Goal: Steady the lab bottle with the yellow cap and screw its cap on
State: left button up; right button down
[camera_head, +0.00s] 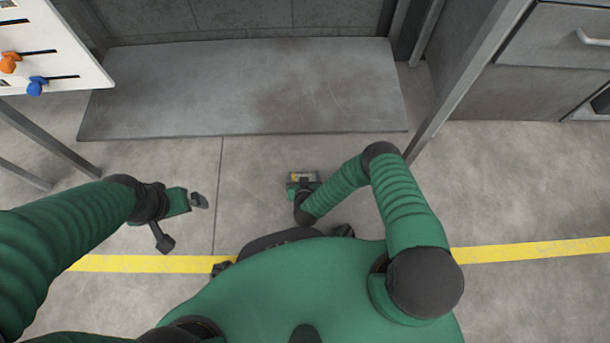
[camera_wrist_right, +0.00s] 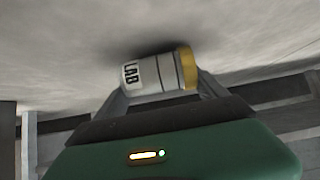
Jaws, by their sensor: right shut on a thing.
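The lab bottle (camera_wrist_right: 148,75) is white with a dark "LAB" label and lies on its side across the fingers of my right gripper (camera_wrist_right: 160,88) in the right wrist view. Its yellow cap (camera_wrist_right: 187,69) sits at the right end; I cannot tell how tight it is. The right gripper is shut on the bottle. In the head view the bottle (camera_head: 303,176) shows small above the right gripper, partly hidden by it. My left gripper (camera_head: 199,201) is empty, to the left of the bottle and apart from it; its finger gap cannot be made out.
A grey slab (camera_head: 245,88) lies ahead on the concrete floor. A white panel (camera_head: 60,50) with orange and blue knobs stands at the far left. A grey drawer cabinet (camera_head: 545,75) and a metal post (camera_head: 465,75) are at the right. The floor between my grippers is clear.

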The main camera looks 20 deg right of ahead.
jog(key=shift+a+f, duration=0.1)
jog(key=shift+f, duration=0.2)
jog(key=shift+d+f+b, duration=0.3)
jog(key=shift+f+b, duration=0.1)
jog(key=shift+c, duration=1.6)
grip_release()
jog(key=o, duration=0.3)
jog(key=shift+a+f, duration=0.1)
jog(key=shift+r, duration=0.25)
